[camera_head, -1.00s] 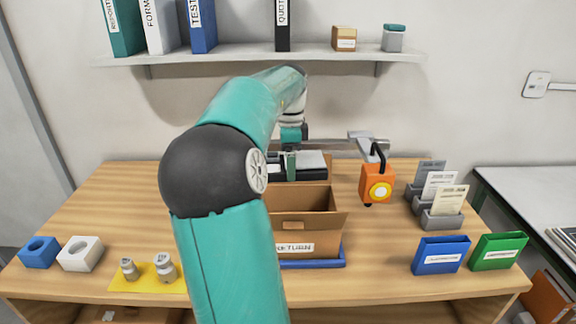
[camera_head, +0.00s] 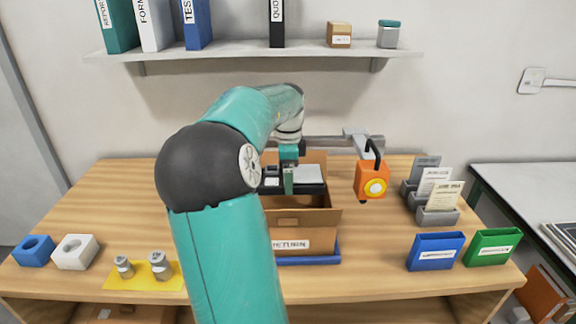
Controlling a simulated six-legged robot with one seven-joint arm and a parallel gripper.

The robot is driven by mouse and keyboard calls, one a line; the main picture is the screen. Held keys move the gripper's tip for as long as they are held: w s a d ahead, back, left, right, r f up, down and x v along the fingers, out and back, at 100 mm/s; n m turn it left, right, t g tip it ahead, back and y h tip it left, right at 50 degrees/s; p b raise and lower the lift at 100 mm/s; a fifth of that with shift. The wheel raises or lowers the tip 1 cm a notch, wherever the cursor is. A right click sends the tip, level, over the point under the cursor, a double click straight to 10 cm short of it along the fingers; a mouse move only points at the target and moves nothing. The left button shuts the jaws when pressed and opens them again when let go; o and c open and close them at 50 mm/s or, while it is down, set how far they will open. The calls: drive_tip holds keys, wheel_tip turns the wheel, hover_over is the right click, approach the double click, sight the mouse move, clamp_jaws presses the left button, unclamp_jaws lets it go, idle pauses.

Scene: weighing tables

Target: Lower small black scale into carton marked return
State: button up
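The small black scale (camera_head: 309,187) with its light grey plate is at the mouth of the carton marked return (camera_head: 290,241), level with its rim. The carton is open cardboard with its flaps out, and stands on a blue tray or mat (camera_head: 311,259). My gripper (camera_head: 289,180) is above the carton and shut on the scale's near edge, with a teal-grey finger in front of it. My arm hides the left part of the carton and some of the scale. I cannot tell whether the scale touches the carton walls.
Card holders (camera_head: 437,215), a blue bin (camera_head: 436,251) and a green bin (camera_head: 491,248) are further right. Weights on a yellow mat (camera_head: 145,283) are at front left. A shelf (camera_head: 250,58) runs above.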

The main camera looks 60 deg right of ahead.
drive_tip(key=shift+f, duration=7.8)
drive_tip(key=shift+f, duration=0.3)
drive_tip(key=o, duration=1.1)
wheel_tip(320, 180, up, 14)
drive_tip(key=shift+f, duration=0.1)
